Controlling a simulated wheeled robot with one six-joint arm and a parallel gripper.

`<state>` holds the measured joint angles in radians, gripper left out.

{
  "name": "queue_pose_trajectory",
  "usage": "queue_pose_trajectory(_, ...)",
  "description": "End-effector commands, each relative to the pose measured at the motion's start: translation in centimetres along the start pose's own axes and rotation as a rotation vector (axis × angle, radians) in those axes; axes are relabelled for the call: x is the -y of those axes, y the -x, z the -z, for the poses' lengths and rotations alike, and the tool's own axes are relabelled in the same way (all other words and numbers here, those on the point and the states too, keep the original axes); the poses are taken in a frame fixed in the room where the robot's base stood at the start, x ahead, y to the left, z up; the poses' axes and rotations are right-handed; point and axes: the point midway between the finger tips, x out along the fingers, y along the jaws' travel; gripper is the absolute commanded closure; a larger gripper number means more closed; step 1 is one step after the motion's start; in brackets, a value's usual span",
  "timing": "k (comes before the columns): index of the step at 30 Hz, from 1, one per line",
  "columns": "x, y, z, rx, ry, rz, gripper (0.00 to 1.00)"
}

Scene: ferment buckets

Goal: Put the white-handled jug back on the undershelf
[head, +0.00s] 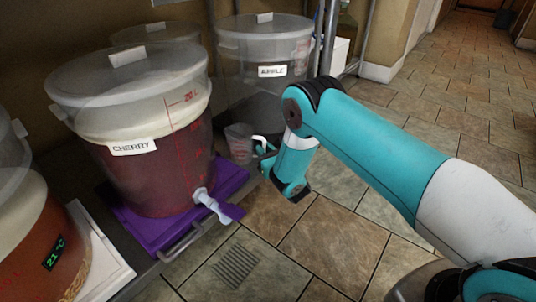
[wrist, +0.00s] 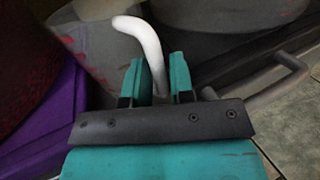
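The white-handled jug (head: 238,143) is a small clear jug with red marks, between the cherry bucket and the apple bucket in the head view. Its white handle (head: 260,139) points right, towards my gripper (head: 267,153). In the wrist view the handle (wrist: 143,35) curves up from between the two teal fingers (wrist: 163,80), which sit close on both sides of it. My gripper looks shut on the handle. The jug's body is only dimly seen there. I cannot tell whether its base touches the surface below. The undershelf is hard to make out behind the buckets.
The cherry bucket (head: 150,130) stands on a purple tray (head: 165,228), its tap (head: 208,200) jutting forward. The apple bucket (head: 262,48) is behind. Another bucket (head: 25,225) with a temperature display is at left. Tiled floor (head: 335,240) with a drain (head: 234,268) is free in front.

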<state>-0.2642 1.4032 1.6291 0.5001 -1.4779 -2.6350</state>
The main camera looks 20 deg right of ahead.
Motion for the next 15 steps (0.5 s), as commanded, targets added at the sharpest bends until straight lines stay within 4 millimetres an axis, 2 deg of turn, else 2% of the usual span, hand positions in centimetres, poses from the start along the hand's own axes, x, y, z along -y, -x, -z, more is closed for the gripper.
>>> queue_pose_trajectory(2, 0.0, 0.0, -0.6, 0.000, 0.000, 0.000, 0.78)
queue_pose_trajectory(8, 0.1, 2.0, 0.2, -0.004, -0.002, -0.003, 0.78)
queue_pose_trajectory(11, 0.1, 3.7, -0.2, -0.004, -0.002, 0.003, 0.78)
queue_pose_trajectory(15, 0.0, 6.8, -0.6, -0.007, 0.000, 0.002, 0.78)
